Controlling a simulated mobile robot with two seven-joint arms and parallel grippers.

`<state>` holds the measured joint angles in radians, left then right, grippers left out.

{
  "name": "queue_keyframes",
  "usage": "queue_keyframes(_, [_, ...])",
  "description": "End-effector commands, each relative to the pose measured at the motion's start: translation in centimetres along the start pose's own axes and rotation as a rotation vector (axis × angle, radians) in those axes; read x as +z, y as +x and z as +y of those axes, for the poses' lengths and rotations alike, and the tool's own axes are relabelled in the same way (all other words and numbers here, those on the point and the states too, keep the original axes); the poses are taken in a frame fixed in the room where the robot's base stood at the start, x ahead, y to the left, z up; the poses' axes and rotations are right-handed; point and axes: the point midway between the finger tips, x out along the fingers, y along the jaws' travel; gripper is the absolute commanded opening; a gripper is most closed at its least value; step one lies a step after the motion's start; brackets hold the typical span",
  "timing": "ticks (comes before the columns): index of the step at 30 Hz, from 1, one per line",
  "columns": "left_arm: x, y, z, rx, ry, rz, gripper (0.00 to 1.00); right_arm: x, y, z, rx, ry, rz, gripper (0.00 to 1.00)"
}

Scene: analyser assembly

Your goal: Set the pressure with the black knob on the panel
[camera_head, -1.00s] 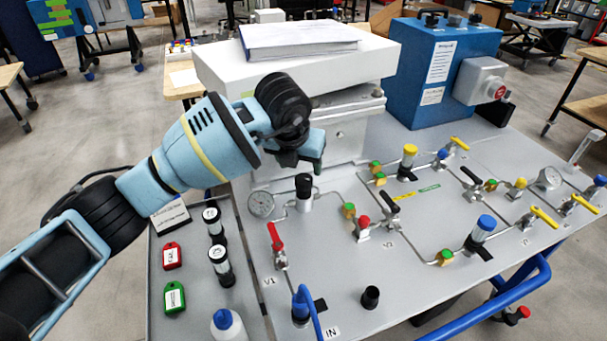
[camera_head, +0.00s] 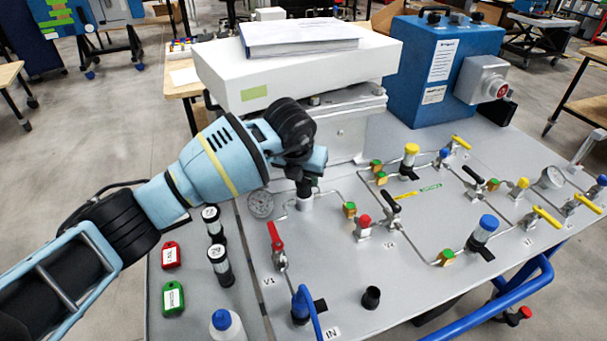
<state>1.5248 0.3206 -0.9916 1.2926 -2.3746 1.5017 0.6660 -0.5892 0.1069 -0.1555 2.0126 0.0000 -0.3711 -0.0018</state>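The black knob (camera_head: 304,188) stands upright on a silver regulator body on the grey panel (camera_head: 345,285). A round pressure gauge (camera_head: 260,204) is just left of it. My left gripper (camera_head: 311,170) comes in from the left and is at the top of the knob, overlapping its upper part in the picture. The wrist and gripper body hide the fingers, so I cannot tell whether they touch the knob or how far apart they are. My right gripper is not in view.
A red-handled valve (camera_head: 275,238) stands in front of the knob. Yellow-handled valves and pipes fill the panel's right side. A white box (camera_head: 345,75) with a binder (camera_head: 298,39) and a blue case (camera_head: 443,75) stand behind. Bottles (camera_head: 220,266) stand at the front left.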

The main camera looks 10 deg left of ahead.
Motion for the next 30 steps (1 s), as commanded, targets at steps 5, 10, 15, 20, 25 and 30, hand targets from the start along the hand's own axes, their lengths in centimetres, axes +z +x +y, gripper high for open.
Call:
queue_keyframes(5, [0.0, -0.02, 0.01, 0.0, 0.0, 0.0, 0.15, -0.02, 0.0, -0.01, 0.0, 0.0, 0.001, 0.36])
queue_keyframes(10, [0.03, -0.04, 0.11, -0.018, 0.049, 0.001, 0.15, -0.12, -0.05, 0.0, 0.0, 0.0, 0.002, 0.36])
queue_keyframes(15, [0.04, -0.01, 0.19, -0.068, 0.167, 0.001, 0.15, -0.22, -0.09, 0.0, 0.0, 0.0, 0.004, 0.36])
queue_keyframes(20, [0.02, 0.0, 0.13, -0.099, 0.239, 0.001, 0.15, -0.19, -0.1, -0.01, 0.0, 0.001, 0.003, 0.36])
queue_keyframes(25, [0.03, 0.0, 0.12, -0.105, 0.253, 0.0, 0.15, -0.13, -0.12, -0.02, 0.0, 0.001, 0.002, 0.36])
queue_keyframes(30, [0.02, 0.01, 0.12, -0.105, 0.252, 0.0, 0.15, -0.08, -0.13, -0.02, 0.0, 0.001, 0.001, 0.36])
